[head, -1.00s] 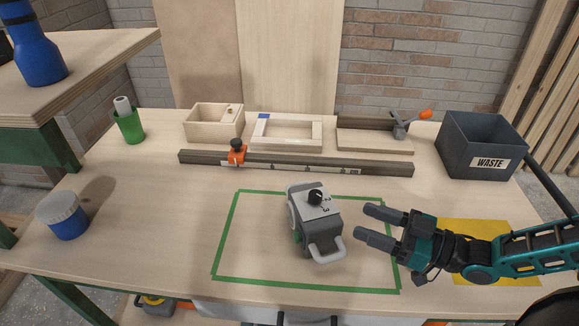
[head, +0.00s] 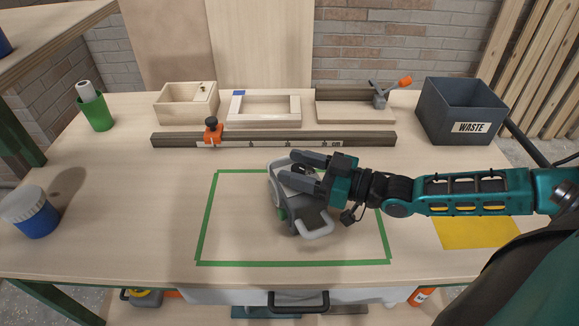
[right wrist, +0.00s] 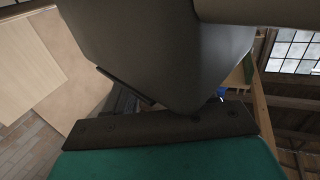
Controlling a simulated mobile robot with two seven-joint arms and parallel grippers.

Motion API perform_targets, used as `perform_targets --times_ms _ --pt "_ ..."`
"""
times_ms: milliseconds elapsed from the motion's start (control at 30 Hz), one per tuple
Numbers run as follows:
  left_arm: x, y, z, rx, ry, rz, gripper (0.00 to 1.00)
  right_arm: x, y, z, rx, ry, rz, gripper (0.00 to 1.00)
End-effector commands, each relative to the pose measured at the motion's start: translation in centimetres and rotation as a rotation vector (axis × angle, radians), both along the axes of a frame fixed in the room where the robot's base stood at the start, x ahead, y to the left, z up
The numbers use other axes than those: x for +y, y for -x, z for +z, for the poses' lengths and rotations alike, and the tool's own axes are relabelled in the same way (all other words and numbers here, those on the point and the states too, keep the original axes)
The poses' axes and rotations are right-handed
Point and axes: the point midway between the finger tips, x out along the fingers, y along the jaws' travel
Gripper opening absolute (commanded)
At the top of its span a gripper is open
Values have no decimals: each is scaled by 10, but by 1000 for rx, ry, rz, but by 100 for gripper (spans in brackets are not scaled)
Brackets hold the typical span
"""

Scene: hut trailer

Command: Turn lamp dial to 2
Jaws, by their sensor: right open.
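The grey and white lamp (head: 314,222) stands inside the green tape rectangle on the bench, its handle towards the front. Its black dial sits on the top face and is mostly hidden between and under the fingers of my right gripper (head: 304,171). The dial's numbers cannot be read now. My right gripper comes in from the right, over the lamp's top, with its two fingers apart around the dial area. Whether they touch the dial cannot be told. The right wrist view shows mainly dark gripper parts close up. My left gripper is not in view.
Behind the lamp lies a long rail (head: 280,140) with an orange clamp. Beyond are a wooden box (head: 186,104), a wooden frame (head: 264,121) and a grey waste bin (head: 460,110). A blue jar (head: 33,214) stands at left. The bench between jar and tape is clear.

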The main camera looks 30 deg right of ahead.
Motion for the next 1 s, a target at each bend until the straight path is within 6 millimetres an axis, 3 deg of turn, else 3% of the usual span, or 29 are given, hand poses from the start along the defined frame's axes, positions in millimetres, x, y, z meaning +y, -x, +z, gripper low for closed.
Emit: perform_targets --times_ms 200,567,1000 --pt "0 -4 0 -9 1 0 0 10 -13 0 0 0 0 55" --pt "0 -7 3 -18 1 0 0 11 -15 0 2 1 0 54" --pt "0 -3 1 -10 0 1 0 11 -15 0 1 1 0 12"
